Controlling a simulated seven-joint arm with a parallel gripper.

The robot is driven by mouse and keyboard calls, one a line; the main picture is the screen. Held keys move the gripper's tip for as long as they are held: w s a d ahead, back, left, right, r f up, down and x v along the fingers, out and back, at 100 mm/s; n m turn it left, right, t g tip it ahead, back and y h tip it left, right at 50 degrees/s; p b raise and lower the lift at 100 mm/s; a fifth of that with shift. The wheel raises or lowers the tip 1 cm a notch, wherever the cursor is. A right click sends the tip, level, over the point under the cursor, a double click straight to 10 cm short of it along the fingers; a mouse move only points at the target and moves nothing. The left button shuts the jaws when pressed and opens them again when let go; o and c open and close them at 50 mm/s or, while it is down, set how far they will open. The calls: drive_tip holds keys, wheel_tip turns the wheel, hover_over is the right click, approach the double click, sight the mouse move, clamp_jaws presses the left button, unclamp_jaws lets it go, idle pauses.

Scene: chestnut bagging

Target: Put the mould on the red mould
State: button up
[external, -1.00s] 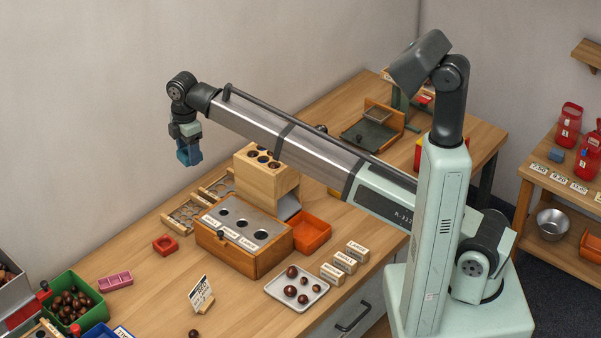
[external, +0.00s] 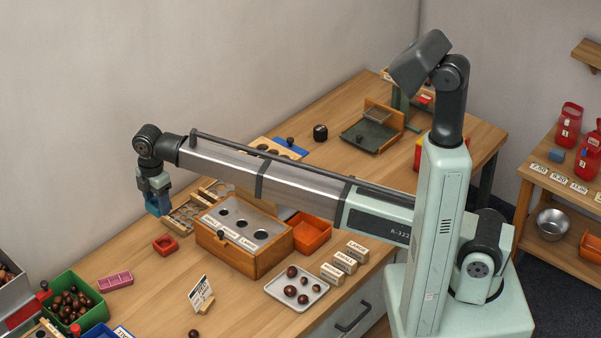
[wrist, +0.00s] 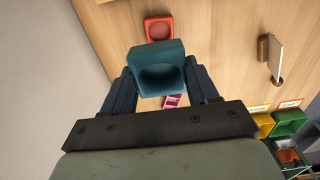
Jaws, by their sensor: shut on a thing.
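The red mould (external: 166,244) is a small square cup lying on the table, left of the wooden box with holes. It also shows at the top of the wrist view (wrist: 158,28). My gripper (external: 158,205) is shut on a blue mould (wrist: 160,68), a square block with a round hollow, held between the two fingers. The blue mould is in the air above the table, close to the red mould in the picture and apart from it. In the wrist view the red mould lies just beyond the blue one.
The wooden box with a holed metal top (external: 243,232) stands right of the red mould. Wooden ring racks (external: 183,216) lie behind it. A pink mould (external: 115,282), a green bin of chestnuts (external: 75,298) and a card stand (external: 201,296) are nearer the front. Bare table surrounds the red mould's front.

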sight(164, 242)
drive_tip(key=shift+f, duration=6)
drive_tip(key=o, duration=1.1)
drive_tip(key=shift+f, duration=0.1)
wheel_tip(164, 242, up, 12)
drive_tip(key=shift+r, duration=0.15)
